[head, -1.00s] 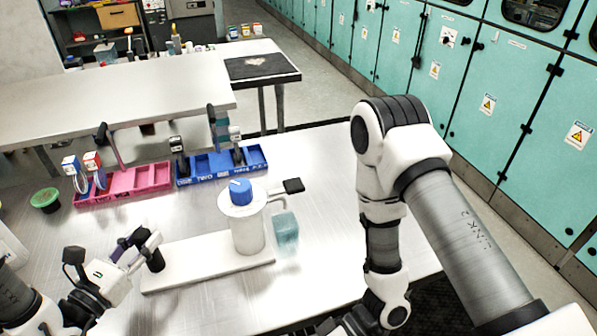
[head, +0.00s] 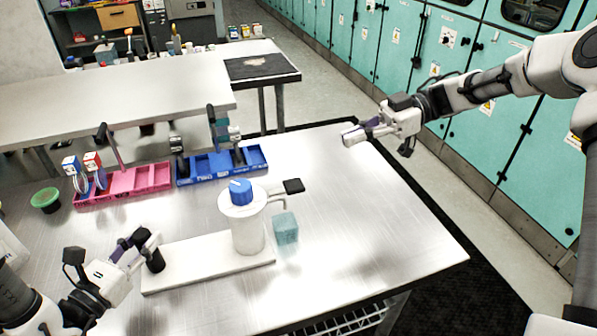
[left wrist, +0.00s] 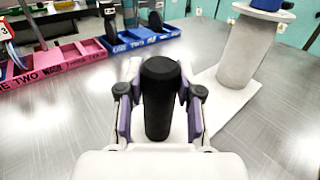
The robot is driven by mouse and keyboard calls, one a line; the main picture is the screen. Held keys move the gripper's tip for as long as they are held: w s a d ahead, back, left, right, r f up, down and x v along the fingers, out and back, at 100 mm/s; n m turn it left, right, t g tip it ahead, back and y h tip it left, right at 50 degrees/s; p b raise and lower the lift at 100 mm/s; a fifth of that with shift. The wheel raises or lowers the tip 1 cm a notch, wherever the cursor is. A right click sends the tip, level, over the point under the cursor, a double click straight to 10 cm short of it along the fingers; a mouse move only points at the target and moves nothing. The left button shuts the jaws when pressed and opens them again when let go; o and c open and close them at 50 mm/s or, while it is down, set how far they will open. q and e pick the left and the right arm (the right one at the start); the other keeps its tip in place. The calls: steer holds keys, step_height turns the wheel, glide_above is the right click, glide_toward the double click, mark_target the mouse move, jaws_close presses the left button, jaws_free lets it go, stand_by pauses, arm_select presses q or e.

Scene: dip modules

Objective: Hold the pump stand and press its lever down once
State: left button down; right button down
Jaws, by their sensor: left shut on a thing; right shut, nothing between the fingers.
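The pump stand has a long white base plate (head: 205,262), a white cylinder with a blue cap (head: 241,191), and a lever ending in a black pad (head: 293,186) that sticks out to the right. A pale teal block (head: 285,229) is below the pad. My left gripper (head: 148,245) is shut on the black post (head: 155,262) at the plate's left end. In the left wrist view the post (left wrist: 159,98) stands upright between the fingers. My right gripper (head: 352,136) is shut and empty, above the table's far right part, apart from the lever.
A pink tray (head: 128,184) and a blue tray (head: 222,165) with upright items stand behind the pump stand. A green-rimmed bowl (head: 46,200) is at the left. The table's right side (head: 380,220) is clear.

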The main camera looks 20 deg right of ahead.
glide_above(286, 189)
steer(key=w+d, duration=0.1)
steer(key=d, duration=0.3)
step_height(286, 189, down, 3)
arm_select(q)
steer(key=shift+w+d, duration=0.1)
arm_select(e)
steer(key=f, duration=0.3)
steer(key=shift+d+f, duration=0.2)
steer(key=shift+f, duration=0.1)
